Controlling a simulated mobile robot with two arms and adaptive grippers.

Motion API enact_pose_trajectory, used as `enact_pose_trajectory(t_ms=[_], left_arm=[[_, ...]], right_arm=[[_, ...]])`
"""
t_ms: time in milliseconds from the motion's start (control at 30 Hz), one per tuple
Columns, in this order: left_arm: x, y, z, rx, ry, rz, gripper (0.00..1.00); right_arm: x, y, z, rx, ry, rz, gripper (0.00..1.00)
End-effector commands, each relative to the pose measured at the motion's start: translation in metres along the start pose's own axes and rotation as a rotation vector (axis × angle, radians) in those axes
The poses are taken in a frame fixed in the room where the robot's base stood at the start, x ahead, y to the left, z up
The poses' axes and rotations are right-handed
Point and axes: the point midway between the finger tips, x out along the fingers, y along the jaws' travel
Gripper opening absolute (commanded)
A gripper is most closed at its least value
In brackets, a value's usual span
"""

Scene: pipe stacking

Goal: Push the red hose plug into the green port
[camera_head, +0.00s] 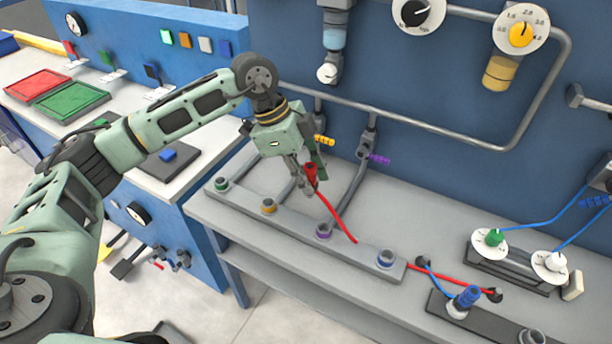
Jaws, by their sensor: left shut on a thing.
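My left gripper (307,178) comes in from the left and points down over the grey port rail (300,222). It is shut on the red hose plug (311,174), which is held above the rail. The red hose (337,217) hangs from the plug and runs down to the right across the rail. The green port (221,183) is at the rail's left end, to the left of the plug and apart from it. An orange port (269,205), a purple port (323,231) and a blue port (386,258) follow along the rail. My right gripper is not in view.
The rail lies on a grey bench (215,212) before a blue wall (450,190) with pipes and gauges. A second rail with a blue plug (468,296) is at the lower right. Red and green trays (72,101) lie on the left counter.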

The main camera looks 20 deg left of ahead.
Motion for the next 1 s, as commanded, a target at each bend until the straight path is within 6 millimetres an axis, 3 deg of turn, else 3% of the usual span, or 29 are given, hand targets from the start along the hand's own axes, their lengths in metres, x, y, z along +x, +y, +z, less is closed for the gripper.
enact_pose_trajectory(t_ms=[1000], left_arm=[[-0.073, 0.001, -0.030, 0.001, 0.001, 0.000, 0.00]], right_arm=[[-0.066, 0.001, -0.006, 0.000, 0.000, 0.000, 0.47]])
